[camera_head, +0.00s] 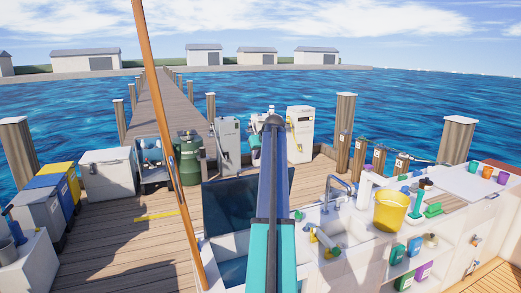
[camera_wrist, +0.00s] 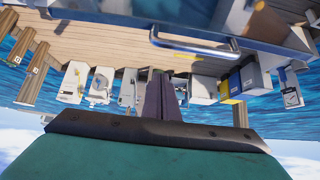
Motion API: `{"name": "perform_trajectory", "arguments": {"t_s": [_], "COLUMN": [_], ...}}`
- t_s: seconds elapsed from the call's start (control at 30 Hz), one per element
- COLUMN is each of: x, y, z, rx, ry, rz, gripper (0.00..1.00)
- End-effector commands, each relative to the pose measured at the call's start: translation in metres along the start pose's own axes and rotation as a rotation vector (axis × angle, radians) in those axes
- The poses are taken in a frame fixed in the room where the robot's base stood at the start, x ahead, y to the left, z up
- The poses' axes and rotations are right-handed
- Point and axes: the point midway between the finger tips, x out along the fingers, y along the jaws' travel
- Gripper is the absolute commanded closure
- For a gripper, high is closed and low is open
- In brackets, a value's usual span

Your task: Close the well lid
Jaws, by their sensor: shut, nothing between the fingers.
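The well lid (camera_head: 222,208) is a dark, see-through tinted panel standing raised behind the well. The well (camera_head: 233,270) is a white-rimmed opening with a blue inside, partly hidden by my arm. In the wrist view a metal bar handle (camera_wrist: 190,46) on a tinted panel, seemingly the lid, crosses the top of the picture. My gripper (camera_wrist: 160,82) shows there as two dark fingers close together, shut and empty, below the handle and apart from it in the picture. In the head view my arm hides the gripper and the lid's right part.
A wooden pole (camera_head: 165,110) rises left of the lid. A sink with a tap (camera_head: 338,188), a yellow bucket (camera_head: 390,212) and several bottles are on the right counter. Bins and a white chest (camera_head: 108,172) stand on the dock at left; pumps stand behind the lid.

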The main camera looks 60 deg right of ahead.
Motion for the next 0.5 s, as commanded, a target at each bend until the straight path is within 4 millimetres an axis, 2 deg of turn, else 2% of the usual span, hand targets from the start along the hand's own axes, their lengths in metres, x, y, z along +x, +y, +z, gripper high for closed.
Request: {"name": "perform_trajectory", "arguments": {"t_s": [0.5], "x": [-0.013], "y": [-0.001], "z": [0.033], "rx": [-0.001], "ry": [0.0], "rz": [-0.001], "gripper": [1.0]}}
